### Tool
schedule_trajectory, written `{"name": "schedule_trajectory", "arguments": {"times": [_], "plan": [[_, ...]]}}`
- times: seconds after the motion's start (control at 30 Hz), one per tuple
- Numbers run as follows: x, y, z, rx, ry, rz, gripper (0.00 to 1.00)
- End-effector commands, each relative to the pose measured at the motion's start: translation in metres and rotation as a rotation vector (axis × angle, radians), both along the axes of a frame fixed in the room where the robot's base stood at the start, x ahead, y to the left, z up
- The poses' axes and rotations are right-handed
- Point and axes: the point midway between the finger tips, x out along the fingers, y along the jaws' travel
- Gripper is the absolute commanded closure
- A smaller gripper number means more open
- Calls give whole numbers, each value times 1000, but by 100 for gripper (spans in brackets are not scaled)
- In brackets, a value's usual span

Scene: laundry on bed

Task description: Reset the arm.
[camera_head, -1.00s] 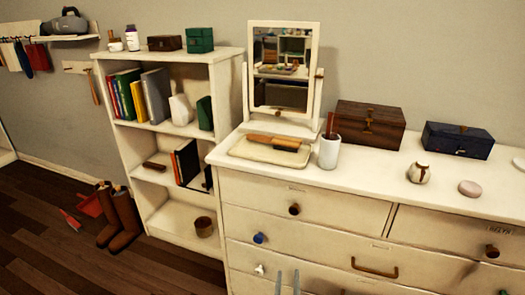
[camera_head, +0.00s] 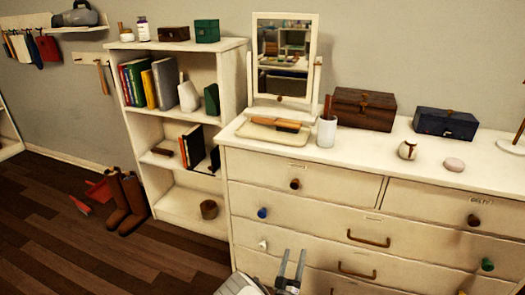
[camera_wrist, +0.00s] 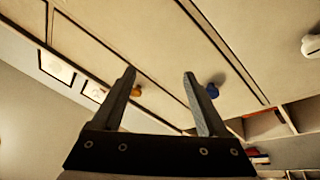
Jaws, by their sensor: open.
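My gripper (camera_head: 291,262) shows at the bottom middle of the head view, in front of the dresser's lower drawers. In the wrist view my gripper (camera_wrist: 160,80) has its two fingers apart with nothing between them. The white dresser (camera_head: 250,205) fills the right of the head view, and its drawer fronts (camera_wrist: 130,35) fill much of the wrist view. A brown knob and a blue knob (camera_wrist: 212,90) show near the fingertips there. No contact with the dresser can be made out.
A white shelf unit (camera_head: 243,75) with books stands left of the dresser. Brown boots (camera_head: 125,200) and a red dustpan (camera_head: 98,190) are on the floor. The dresser top holds a mirror (camera_head: 284,60), a tray, a white cup (camera_head: 326,130) and boxes. Open wooden floor lies at lower left.

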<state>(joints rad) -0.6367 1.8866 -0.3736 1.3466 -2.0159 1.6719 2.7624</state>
Motion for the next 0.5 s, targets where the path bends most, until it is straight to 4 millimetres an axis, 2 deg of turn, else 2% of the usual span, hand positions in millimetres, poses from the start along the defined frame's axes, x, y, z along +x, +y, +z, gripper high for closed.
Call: {"name": "schedule_trajectory", "arguments": {"times": [0.03, 0.23, 0.37, 0.5], "plan": [[7, -8, 19, -5, -7, -72, 24], [20, -45, 88, -26, 15, -381, 24], [18, -71, 132, -12, 65, -584, 24], [7, -97, 174, 23, 148, -780, 24]]}}
